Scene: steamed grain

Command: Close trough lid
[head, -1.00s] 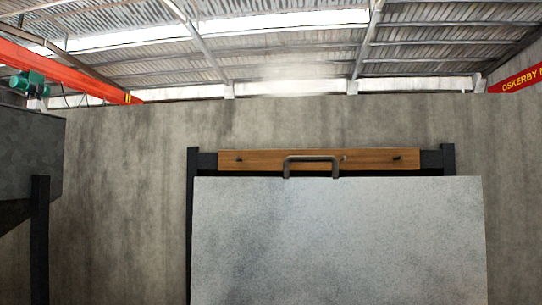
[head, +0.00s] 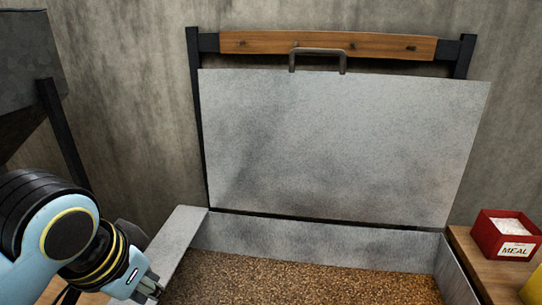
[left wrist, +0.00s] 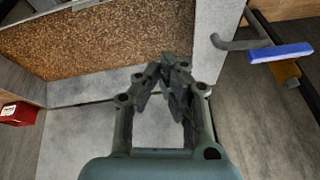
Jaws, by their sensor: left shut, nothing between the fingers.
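The trough lid (head: 335,145) is a large grey metal panel standing open, tilted up against the back frame. Its dark bar handle (head: 318,58) is at the top edge. Below it the trough (head: 300,240) lies open with brown grain (head: 290,280) in it. My left gripper (head: 152,287) is at the trough's left wall, low in the head view, well apart from the handle. In the left wrist view its fingertips (left wrist: 168,64) are together and empty, with the grain (left wrist: 110,40) and lid panel (left wrist: 85,140) behind. My right gripper is in neither view.
A wooden beam (head: 330,44) on dark posts stands behind the lid. A red meal box (head: 503,236) is on a wooden surface to the right, beside a yellow thing (head: 533,288). A dark hopper (head: 30,70) stands at left.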

